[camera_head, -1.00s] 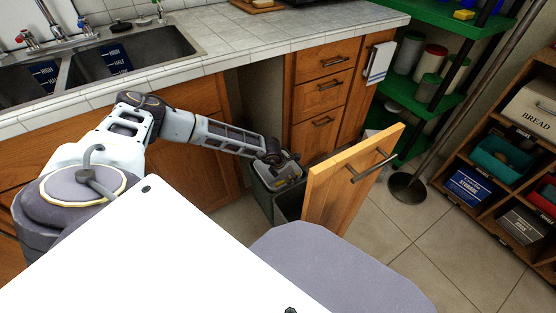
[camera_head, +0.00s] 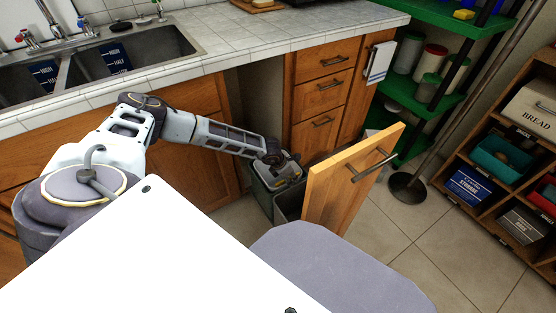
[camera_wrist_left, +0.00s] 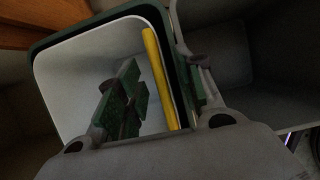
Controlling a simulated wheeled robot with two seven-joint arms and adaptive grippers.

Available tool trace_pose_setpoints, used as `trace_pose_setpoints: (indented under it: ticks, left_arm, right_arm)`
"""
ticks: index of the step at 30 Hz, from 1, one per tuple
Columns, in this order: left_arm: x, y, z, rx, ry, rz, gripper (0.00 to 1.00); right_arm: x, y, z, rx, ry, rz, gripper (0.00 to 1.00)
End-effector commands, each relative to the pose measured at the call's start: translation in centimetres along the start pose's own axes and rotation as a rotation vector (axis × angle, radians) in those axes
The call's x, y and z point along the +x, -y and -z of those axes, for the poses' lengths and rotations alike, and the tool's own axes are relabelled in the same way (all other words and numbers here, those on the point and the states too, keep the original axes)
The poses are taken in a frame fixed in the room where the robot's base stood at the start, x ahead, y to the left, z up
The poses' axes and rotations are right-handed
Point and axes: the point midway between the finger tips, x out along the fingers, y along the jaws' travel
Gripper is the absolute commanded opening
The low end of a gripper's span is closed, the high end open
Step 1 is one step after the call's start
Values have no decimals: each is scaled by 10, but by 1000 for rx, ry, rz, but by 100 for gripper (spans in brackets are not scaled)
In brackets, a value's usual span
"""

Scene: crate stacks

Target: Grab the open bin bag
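The bin bag shows in the left wrist view as a pale liner (camera_wrist_left: 85,80) inside a dark green-rimmed bin (camera_wrist_left: 42,45), with a yellow strip (camera_wrist_left: 158,75) along its right side. My left gripper (camera_wrist_left: 160,85) is open over the bag's right side: one green-padded finger is over the bag's inside, the other by the right rim. The yellow strip runs between them. I cannot tell whether the fingers touch the bag. In the head view the left gripper (camera_head: 278,168) is over the bin (camera_head: 262,198) in the pull-out and hides most of the bag. My right gripper is not in view.
A wooden pull-out front (camera_head: 335,190) with a handle stands close right of the gripper. A second grey bin (camera_wrist_left: 255,75) is beside the first. The counter (camera_head: 250,40) and drawers (camera_head: 322,95) rise behind. Tile floor (camera_head: 430,240) is free to the right.

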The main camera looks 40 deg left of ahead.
Motion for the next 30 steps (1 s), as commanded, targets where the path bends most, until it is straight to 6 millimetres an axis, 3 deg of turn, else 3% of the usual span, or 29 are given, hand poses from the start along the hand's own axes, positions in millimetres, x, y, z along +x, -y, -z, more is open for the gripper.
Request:
trace_pose_setpoints:
  ticks: [18,27,30]
  left_arm:
    - [3,0,1,0,0,0,37]
    - [2,0,1,0,0,0,0]
    - [3,0,1,0,0,0,0]
  right_arm:
    - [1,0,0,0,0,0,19]
    - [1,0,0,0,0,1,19]
    - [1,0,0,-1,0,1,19]
